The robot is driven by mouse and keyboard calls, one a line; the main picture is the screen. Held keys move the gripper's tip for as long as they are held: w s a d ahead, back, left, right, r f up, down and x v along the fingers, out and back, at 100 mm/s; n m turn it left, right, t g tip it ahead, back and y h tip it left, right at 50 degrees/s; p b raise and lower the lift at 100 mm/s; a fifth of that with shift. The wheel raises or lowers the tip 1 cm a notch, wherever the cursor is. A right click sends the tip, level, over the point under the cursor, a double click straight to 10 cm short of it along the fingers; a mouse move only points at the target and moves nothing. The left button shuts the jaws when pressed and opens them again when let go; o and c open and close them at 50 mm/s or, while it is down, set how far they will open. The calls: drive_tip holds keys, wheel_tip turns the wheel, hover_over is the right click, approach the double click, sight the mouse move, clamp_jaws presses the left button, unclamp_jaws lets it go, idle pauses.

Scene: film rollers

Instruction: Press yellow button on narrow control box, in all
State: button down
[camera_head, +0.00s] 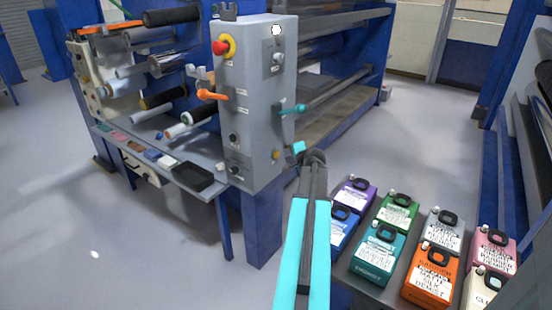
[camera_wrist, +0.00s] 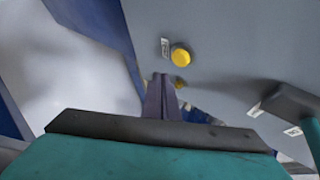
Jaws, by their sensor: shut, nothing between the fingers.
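The narrow control box (camera_head: 262,100) is a tall grey cabinet with its narrow side face turned toward my arm. A round yellow button (camera_head: 276,155) is low on that side face. In the wrist view the yellow button (camera_wrist: 180,55) shows clearly beside a small white label, just above and right of my fingertips. My gripper (camera_wrist: 162,78) is shut and empty, with its dark fingers pointing toward the grey face. I cannot tell whether the fingertips touch it. In the head view my gripper (camera_head: 298,148) is just right of the button.
A teal handle (camera_head: 293,109) sticks out above the button. Several labelled cans stand on a grey bench (camera_head: 340,262) at right. Open floor (camera_head: 420,140) lies behind.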

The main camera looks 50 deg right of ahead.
drive_tip(key=s, duration=0.2)
drive_tip(key=shift+s, duration=0.4)
idle(0.6)
